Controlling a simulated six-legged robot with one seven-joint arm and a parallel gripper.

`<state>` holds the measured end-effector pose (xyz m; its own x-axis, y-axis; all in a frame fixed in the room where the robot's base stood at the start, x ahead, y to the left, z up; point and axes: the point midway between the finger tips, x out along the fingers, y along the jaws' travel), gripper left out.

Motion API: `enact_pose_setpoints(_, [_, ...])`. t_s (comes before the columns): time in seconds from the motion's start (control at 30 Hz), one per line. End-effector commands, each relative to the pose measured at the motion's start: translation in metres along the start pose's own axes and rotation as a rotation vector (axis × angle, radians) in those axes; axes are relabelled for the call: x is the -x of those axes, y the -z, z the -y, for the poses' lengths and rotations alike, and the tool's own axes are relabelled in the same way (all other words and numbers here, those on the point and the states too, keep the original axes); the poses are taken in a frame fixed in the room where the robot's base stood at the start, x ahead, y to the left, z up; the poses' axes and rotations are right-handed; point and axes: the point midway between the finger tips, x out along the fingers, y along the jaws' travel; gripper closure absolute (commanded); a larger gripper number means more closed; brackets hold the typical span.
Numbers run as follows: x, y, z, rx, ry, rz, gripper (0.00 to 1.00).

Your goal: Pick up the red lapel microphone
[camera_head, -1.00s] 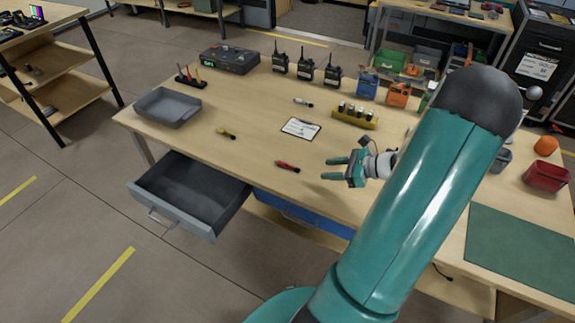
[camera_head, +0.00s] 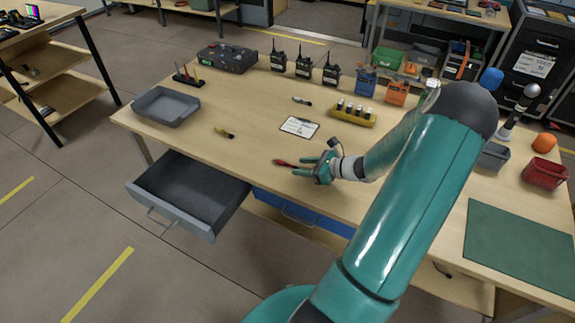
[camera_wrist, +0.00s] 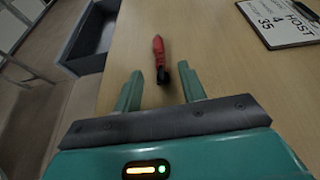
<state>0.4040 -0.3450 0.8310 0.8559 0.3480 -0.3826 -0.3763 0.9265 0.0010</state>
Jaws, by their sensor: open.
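The red lapel microphone (camera_head: 285,162) lies on the wooden table near its front edge, partly covered by my gripper in the head view. In the wrist view the microphone (camera_wrist: 159,52) lies lengthwise ahead of my gripper, with its dark end nearest me. My gripper (camera_head: 303,165) is open and low over the table at the right of the microphone. In the wrist view the two teal fingers of my gripper (camera_wrist: 160,85) stand apart, and the dark end of the microphone shows between their tips. I see no grip on it.
A white card (camera_head: 299,127) lies behind the microphone, and a yellow microphone (camera_head: 224,132) lies to its left. A yellow battery holder (camera_head: 353,117) stands behind. A grey tray (camera_head: 166,106) sits at the table's left. An open grey drawer (camera_head: 188,193) juts out below the front edge.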

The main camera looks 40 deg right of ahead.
Motion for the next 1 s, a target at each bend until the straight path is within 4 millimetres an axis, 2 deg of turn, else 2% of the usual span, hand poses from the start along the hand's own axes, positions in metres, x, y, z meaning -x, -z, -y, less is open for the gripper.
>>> enact_pose_setpoints(0.13, [-0.018,0.0,0.0,0.001,0.0,0.001,0.59])
enact_pose_setpoints(0.4, [-0.021,0.0,0.001,0.002,0.002,-0.001,0.61])
enact_pose_setpoints(0.6, [-0.02,0.0,0.0,0.002,0.001,0.0,1.0])
enact_pose_setpoints(1.0, [-0.019,-0.003,0.001,0.003,0.001,0.0,1.0])
